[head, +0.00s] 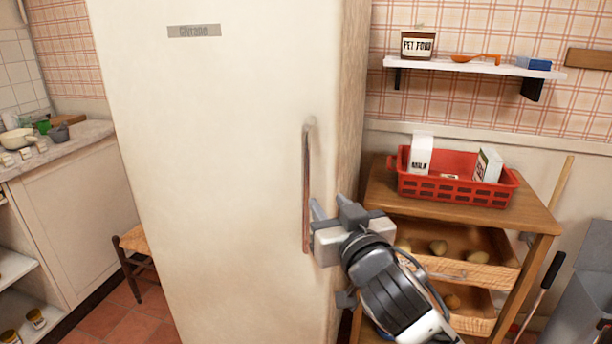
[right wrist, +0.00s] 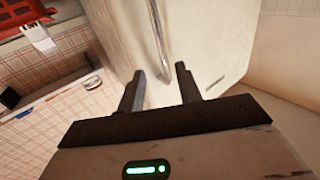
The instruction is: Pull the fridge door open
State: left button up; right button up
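The cream fridge door (head: 220,160) looks shut, with a grey label near its top. Its long vertical metal handle (head: 306,190) is on the right side of the door. My right gripper (head: 326,207) is just right of the handle's lower half, with its fingers pointing at the door. In the right wrist view, my right gripper (right wrist: 160,72) has its fingers apart, and the handle (right wrist: 157,40) runs down into the gap between them. I cannot tell whether a finger touches the handle. My left gripper is not in view.
Right of the fridge stands a wooden cart (head: 535,215) with a red basket (head: 455,190) and drawers of round items. A shelf (head: 470,67) hangs above it. On the left are a counter (head: 70,140) and a wooden stool (head: 130,240); some floor before the stool is clear.

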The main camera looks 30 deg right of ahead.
aim_at(307, 177)
jog(key=p+x, duration=0.2)
jog(key=x, duration=1.1)
jog(key=shift+w+f, duration=0.15)
grip_shut()
